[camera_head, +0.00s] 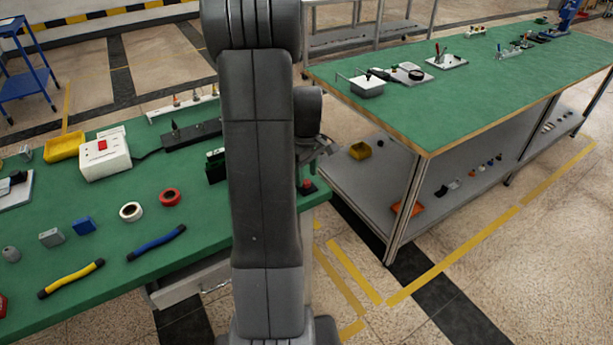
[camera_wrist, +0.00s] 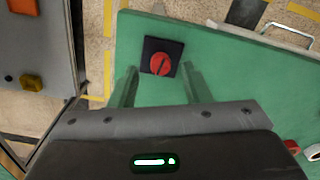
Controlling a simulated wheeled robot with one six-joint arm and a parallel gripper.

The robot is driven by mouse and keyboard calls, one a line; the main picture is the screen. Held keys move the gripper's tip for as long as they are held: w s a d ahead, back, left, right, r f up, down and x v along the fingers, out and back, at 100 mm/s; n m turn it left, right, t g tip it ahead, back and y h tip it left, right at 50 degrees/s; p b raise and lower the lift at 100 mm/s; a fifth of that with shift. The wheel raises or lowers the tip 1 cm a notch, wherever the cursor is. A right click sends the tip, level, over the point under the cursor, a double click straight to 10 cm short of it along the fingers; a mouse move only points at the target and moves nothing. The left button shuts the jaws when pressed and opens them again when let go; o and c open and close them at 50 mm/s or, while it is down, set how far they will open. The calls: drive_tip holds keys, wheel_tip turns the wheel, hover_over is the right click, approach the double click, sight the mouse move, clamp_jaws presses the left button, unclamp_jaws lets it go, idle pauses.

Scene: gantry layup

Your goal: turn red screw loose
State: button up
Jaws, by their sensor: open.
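The red screw (camera_wrist: 160,64) is a round red head with a darker line across it, set in a black square plate (camera_wrist: 150,46) near the corner of the green table. In the head view it is a small red spot (camera_head: 307,184) at the table's right end, just right of my arm. In the wrist view my gripper (camera_wrist: 160,72) is open, with one finger on each side of the screw. I cannot tell how far above it the fingertips are. In the head view my arm hides most of the gripper.
The green table (camera_head: 215,270) carries a white box with a red switch (camera_head: 104,153), tape rolls (camera_head: 170,197) and tools to the left. A second green-topped bench (camera_head: 470,95) with a lower shelf stands at right. Floor between them is open.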

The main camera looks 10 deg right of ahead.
sight(307, 181)
wheel_tip(307, 181, up, 12)
drive_tip(key=shift+p, duration=0.3)
drive_tip(key=shift+f, duration=0.1)
wheel_tip(307, 181, down, 14)
drive_tip(key=shift+r+b, duration=0.1)
drive_tip(key=shift+b, duration=0.25)
drive_tip(key=shift+r, duration=0.1)
idle(0.4)
